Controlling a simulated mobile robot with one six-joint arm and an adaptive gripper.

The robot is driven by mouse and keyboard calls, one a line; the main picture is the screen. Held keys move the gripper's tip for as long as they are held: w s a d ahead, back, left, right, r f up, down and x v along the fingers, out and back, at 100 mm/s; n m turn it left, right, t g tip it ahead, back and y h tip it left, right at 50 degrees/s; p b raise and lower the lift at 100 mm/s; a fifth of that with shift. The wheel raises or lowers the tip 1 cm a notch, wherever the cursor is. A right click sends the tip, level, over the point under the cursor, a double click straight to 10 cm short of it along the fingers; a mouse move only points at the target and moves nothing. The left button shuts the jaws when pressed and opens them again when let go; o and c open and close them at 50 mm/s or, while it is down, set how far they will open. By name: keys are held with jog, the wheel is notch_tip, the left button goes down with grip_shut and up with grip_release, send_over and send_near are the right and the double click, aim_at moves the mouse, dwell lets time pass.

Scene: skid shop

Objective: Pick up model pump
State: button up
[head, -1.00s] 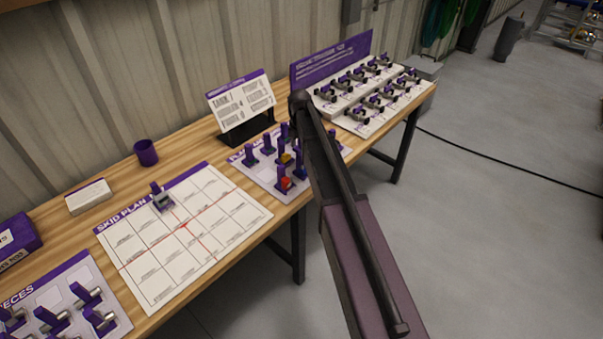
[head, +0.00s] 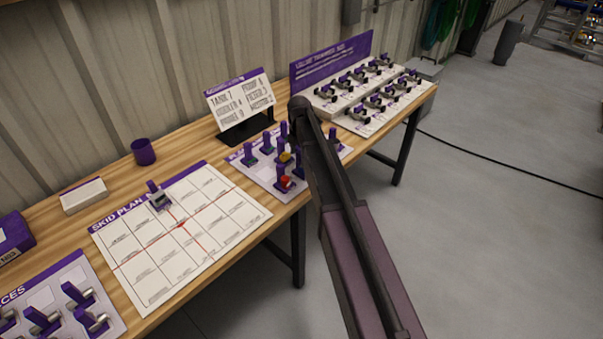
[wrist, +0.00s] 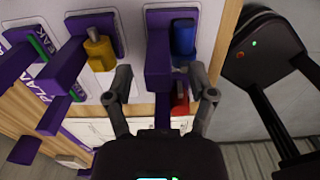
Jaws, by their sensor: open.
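Model pieces with purple upright handles stand on a white-and-purple board (head: 262,181) at the middle of the bench. In the head view I see a red piece (head: 286,182) and a yellow one (head: 285,157). In the wrist view a yellow piece (wrist: 99,49), a blue piece (wrist: 183,38) and a red piece (wrist: 180,102) show. I cannot tell by any label which is the pump. My gripper (wrist: 162,82) is open over the board, its fingers either side of a purple handle (wrist: 159,58) in the picture; contact is unclear. My arm hides the gripper in the head view.
The skid plan sheet (head: 205,228) lies left of the board, with one grey piece (head: 158,201) on it. A sign (head: 240,102) stands behind, a purple cup (head: 143,151) to its left. A valve rack (head: 335,72) is at the right; more pieces (head: 82,307) are front left.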

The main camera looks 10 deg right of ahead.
jog(key=shift+f+b, duration=0.65)
jog(key=shift+f, duration=0.3)
grip_shut()
